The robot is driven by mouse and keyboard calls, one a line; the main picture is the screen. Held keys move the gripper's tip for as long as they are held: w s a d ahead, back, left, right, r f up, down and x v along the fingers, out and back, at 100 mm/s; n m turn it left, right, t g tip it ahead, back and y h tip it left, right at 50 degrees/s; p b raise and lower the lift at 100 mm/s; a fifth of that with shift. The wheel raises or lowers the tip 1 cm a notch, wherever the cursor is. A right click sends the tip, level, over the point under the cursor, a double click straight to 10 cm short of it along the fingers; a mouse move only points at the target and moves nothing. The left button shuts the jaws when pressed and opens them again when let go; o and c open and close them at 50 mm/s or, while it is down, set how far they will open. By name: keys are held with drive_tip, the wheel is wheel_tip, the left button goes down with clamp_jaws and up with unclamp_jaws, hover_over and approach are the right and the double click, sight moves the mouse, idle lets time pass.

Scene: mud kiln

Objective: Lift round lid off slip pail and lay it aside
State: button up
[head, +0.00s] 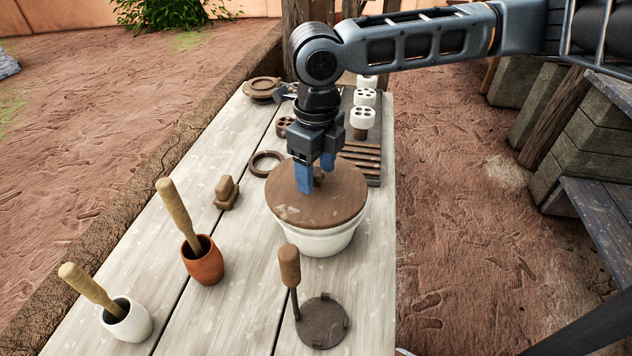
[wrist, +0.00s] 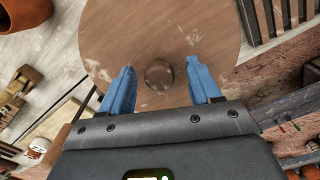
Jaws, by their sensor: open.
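The round brown lid (head: 318,205) lies flat on top of the white slip pail (head: 322,242), covering its mouth. A small round knob (head: 319,176) stands at the lid's middle, partly hidden by a finger in the head view. My gripper (head: 316,175) points down over the lid with its blue fingers spread. In the wrist view the lid (wrist: 150,30) fills the upper middle, and the knob (wrist: 159,75) lies between the two blue fingertips of my gripper (wrist: 158,70), with a gap on each side. The fingers do not visibly touch the knob. The pail is hidden beneath the lid in the wrist view.
On the table (head: 165,320), a terracotta cup (head: 203,265) and a white cup (head: 128,322) hold wooden-handled tools. A brown disc tool (head: 322,323) lies in front of the pail. A ring (head: 265,164) and a wooden block (head: 227,193) lie left. Bare planks show between them.

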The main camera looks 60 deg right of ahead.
drive_tip(key=shift+f, duration=0.4)
drive_tip(key=c, duration=1)
drive_tip(key=shift+r, duration=0.1)
drive_tip(key=shift+r, duration=0.45)
wheel_tip(320, 180, up, 3)
drive_tip(key=shift+f+b, duration=0.2)
drive_tip(key=shift+b, duration=0.1)
drive_tip(key=s+d+r, duration=0.1)
drive_tip(key=s+r, duration=0.1)
drive_tip(key=s, duration=0.1)
drive_tip(key=s+d+r, duration=0.1)
drive_tip(key=s+r, duration=0.2)
drive_tip(key=s, duration=0.1)
drive_tip(key=s+d+r+b, duration=0.1)
drive_tip(key=s+r, duration=0.1)
drive_tip(key=s, duration=0.2)
drive_tip(key=shift+d+r, duration=0.2)
drive_tip(key=shift+d, duration=0.2)
